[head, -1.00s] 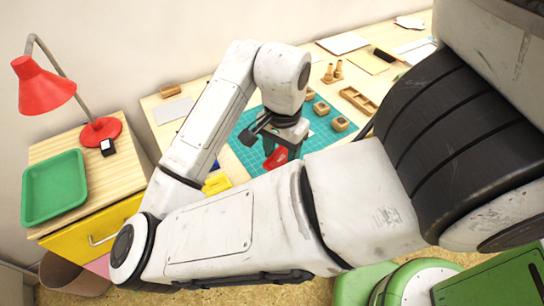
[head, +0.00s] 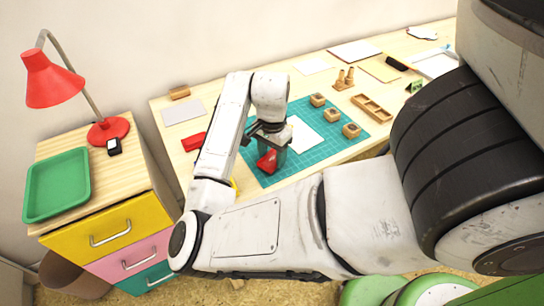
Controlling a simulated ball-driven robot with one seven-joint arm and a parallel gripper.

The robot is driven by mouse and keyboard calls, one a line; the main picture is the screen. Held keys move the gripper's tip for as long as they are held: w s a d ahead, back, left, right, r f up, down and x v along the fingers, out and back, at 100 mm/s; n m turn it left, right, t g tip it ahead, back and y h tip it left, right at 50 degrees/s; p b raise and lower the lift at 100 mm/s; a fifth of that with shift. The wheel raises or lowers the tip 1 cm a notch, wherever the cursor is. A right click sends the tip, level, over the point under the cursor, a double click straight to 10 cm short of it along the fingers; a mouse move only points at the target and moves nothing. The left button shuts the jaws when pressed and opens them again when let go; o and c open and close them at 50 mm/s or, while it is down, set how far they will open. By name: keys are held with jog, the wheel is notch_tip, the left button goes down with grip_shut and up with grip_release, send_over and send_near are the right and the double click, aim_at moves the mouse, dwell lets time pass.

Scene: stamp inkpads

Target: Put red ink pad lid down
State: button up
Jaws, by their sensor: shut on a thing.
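My gripper (head: 274,153) is shut on a small red piece, the red ink pad lid (head: 266,160), over the left part of the teal cutting mat (head: 318,155). The lid is tilted and partly covered by the gripper. I cannot tell whether it touches the mat. Another red flat item (head: 194,141), which looks like a red ink pad, lies on the table left of my forearm.
Wooden stamps (head: 318,100) stand on the mat's right part beside a white sheet (head: 303,135). A wooden tray (head: 371,108) lies beyond. A yellow item (head: 235,188) is mostly hidden by my arm. A drawer cabinet with a green tray (head: 57,184) and red lamp (head: 52,80) stands left.

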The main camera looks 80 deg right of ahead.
aim_at(272, 158)
jog(key=shift+f, duration=0.45)
jog(key=shift+f, duration=0.15)
jog(key=o, duration=1)
notch_tip(272, 158, up, 12)
jog(key=p, duration=0.2)
jog(key=shift+r+p, duration=0.2)
jog(key=shift+p, duration=0.15)
